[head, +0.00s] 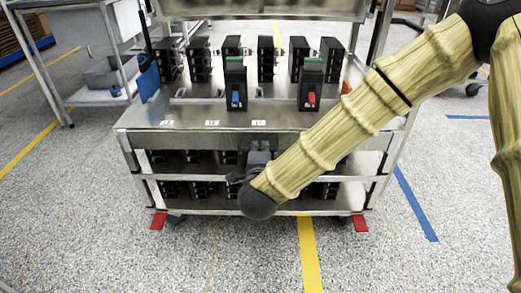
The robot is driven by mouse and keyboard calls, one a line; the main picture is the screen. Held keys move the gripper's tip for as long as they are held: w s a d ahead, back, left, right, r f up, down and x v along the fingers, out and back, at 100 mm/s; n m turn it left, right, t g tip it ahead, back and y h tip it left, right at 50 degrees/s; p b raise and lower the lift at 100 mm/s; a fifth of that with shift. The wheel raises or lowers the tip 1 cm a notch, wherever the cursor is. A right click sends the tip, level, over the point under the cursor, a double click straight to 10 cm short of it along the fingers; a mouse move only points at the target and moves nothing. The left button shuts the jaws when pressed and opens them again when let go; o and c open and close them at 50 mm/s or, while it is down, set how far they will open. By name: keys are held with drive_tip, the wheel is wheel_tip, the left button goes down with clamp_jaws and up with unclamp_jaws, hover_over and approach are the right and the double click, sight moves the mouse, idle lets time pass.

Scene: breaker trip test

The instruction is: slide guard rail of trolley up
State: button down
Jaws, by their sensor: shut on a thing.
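The metal trolley (290,119) stands in front of me with a steel top and lower shelves. Its guard rail (335,179) is a thin horizontal bar across the front, below the top deck and in front of a row of black breakers. My gripper (259,158) is at the middle of the trolley's front, shut on the guard rail. My wrist and forearm cover part of the rail and lower shelves to its right. The exact contact between fingers and rail is hidden.
Several black breakers (200,58) stand on the top deck, with one blue-switched breaker (236,85) and one red-switched breaker (311,88) in front. Another trolley (105,93) stands at left. The speckled floor in front is clear.

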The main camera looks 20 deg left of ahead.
sight(260, 149)
drive_tip(key=shift+w+r+p, duration=0.1)
drive_tip(key=shift+r+p, duration=2.75)
drive_tip(key=shift+r, duration=0.35)
drive_tip(key=c, duration=1.5)
unclamp_jaws()
drive_tip(key=shift+r, duration=0.1)
drive_tip(key=shift+s, duration=0.4)
drive_tip(key=v, duration=1.1)
drive_tip(key=shift+s+d, duration=0.1)
drive_tip(key=shift+d, duration=0.05)
